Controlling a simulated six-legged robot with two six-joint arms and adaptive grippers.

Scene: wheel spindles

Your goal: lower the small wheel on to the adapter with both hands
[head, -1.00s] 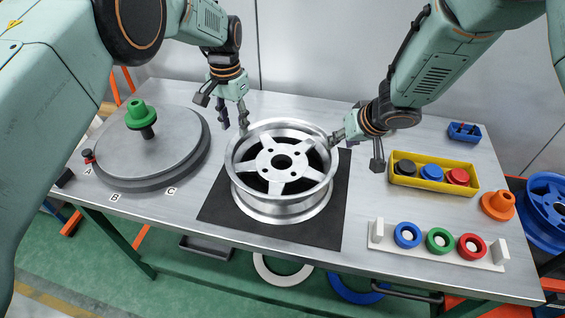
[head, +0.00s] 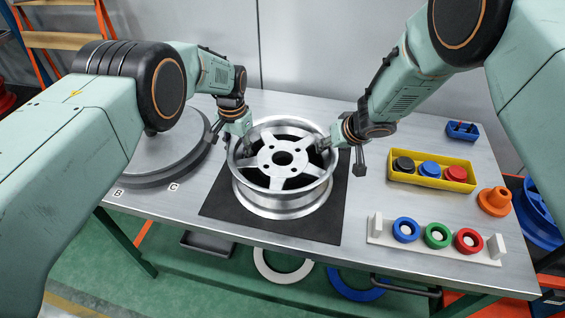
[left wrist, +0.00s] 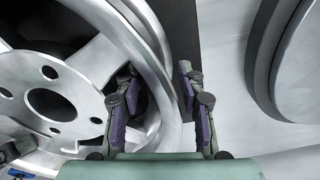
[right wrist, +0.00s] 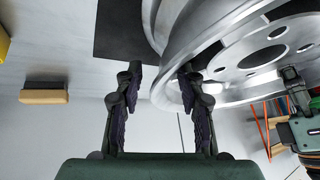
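The small wheel (head: 283,168), a silver five-spoke rim, lies flat on a black mat (head: 300,228) in the middle of the table. My left gripper (head: 245,146) is at its left edge; in the left wrist view (left wrist: 157,90) one finger is inside the rim and one outside. My right gripper (head: 327,146) is at its right edge; in the right wrist view (right wrist: 160,82) its fingers also straddle the rim. Both look open, with gaps between fingers and rim wall. The round grey spindle base (head: 165,160) is at left; its green-topped post is hidden behind my left arm.
A yellow bin (head: 432,178) with black, blue and red pieces is at right. In front of it, a white rack (head: 435,250) holds blue, green and red rings.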

